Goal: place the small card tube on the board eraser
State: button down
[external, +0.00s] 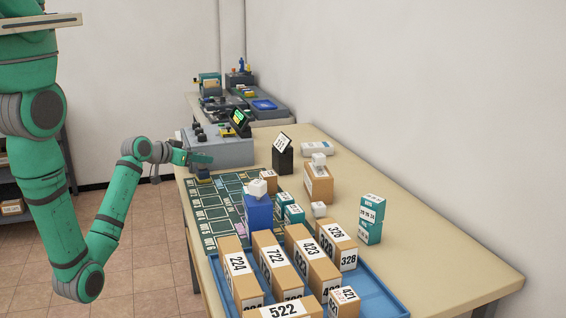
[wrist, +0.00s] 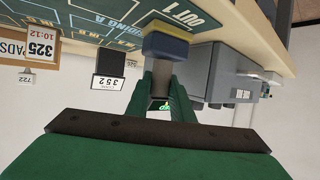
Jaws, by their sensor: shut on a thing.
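The board eraser (external: 203,175), dark blue with a yellowish layer, lies at the far left end of the table mat. It also shows close in front of my fingers in the wrist view (wrist: 165,46), where the picture is upside down. My gripper (external: 208,159) is level, just above the eraser. I cannot tell whether the tube touches the eraser.
A grey machine (external: 222,150) stands right behind my gripper. The marked green mat (external: 228,193) spreads in front, with a blue box (external: 258,212) and several labelled boxes. A blue tray (external: 372,297) of numbered cartons fills the near end.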

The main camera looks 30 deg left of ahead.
jog(key=shift+f, duration=0.15)
jog(key=c, duration=1.6)
grip_release()
jog(key=shift+o, duration=0.2)
jog(key=v, duration=0.7)
jog(key=shift+s+r, duration=0.2)
jog(key=shift+s, duration=0.05)
jog(key=shift+a, duration=0.15)
